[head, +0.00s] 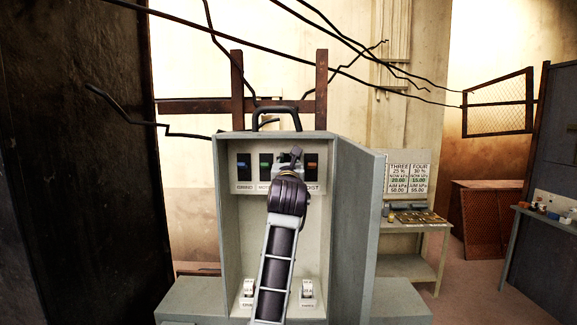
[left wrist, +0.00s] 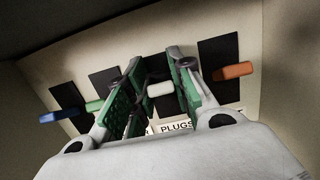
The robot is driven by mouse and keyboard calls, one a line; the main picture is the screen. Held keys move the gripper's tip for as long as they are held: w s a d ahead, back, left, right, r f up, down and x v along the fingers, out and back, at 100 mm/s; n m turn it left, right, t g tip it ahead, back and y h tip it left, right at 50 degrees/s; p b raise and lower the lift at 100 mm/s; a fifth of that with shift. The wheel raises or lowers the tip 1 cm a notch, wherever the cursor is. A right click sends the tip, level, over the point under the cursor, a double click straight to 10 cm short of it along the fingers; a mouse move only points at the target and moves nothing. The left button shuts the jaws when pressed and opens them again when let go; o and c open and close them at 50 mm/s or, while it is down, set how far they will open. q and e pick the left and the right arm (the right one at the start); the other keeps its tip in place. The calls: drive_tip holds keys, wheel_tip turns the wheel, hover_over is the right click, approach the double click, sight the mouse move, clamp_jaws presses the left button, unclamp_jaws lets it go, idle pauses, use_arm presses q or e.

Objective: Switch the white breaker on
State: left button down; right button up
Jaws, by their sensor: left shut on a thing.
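The white breaker's handle (left wrist: 160,89) shows in the left wrist view, on a dark plate above a label reading PLUGS. My left gripper (left wrist: 158,92), with green-padded fingers, has one finger on each side of the handle and is shut on it. In the head view my left gripper (head: 290,166) is at the breaker row inside the grey cabinet and mostly hides the white breaker. Whether the switch is up or down is hard to tell. My right gripper is in neither view.
A blue breaker (left wrist: 60,117) and a green breaker (left wrist: 94,105) are left of the white one; an orange breaker (left wrist: 233,71) is right. The cabinet (head: 226,225) has its door (head: 357,235) open at right. A side table (head: 405,268) stands behind.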

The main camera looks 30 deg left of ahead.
use_arm(q)
drive_tip(key=c, duration=1.2)
unclamp_jaws()
drive_tip(key=shift+c, duration=0.2)
drive_tip(key=v, duration=1.2)
